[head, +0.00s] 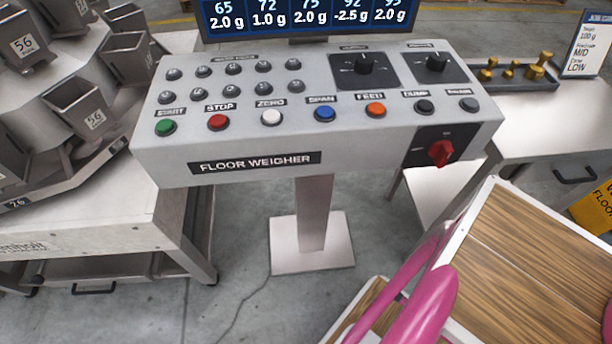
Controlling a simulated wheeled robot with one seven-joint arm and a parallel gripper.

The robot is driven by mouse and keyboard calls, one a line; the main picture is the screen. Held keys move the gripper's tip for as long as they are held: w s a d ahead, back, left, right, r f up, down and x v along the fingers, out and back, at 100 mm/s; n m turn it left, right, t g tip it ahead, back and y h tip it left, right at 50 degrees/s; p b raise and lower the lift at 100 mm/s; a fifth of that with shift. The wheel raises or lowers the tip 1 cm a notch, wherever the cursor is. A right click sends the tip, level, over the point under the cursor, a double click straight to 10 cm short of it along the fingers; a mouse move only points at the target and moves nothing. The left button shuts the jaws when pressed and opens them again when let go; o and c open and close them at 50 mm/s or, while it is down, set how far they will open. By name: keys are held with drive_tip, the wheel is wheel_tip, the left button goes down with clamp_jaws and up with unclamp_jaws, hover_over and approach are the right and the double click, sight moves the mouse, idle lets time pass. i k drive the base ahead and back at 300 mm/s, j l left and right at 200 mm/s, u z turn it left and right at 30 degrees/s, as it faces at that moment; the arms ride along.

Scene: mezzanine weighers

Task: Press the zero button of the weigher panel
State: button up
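The weigher panel (400,135) is a pale grey sloped console marked FLOOR WEIGHER, on a post with a square foot. The zero button (271,118) is a round white button in its lower row, with the label ZERO just above it. The red stop button (218,122) sits to its left and the blue span button (325,113) to its right. Nothing covers the zero button. I cannot tell from this view whether it is pressed. My gripper does not show in the head view.
A display (300,12) stands behind the panel. A steel machine with several hoppers (81,105) fills the left. At the right, a table (535,115) carries brass weights (487,72) and a sign (588,42). Grey floor (235,255) lies open around the panel's foot.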

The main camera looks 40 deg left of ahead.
sight(270, 116)
drive_tip(key=u, duration=1.95)
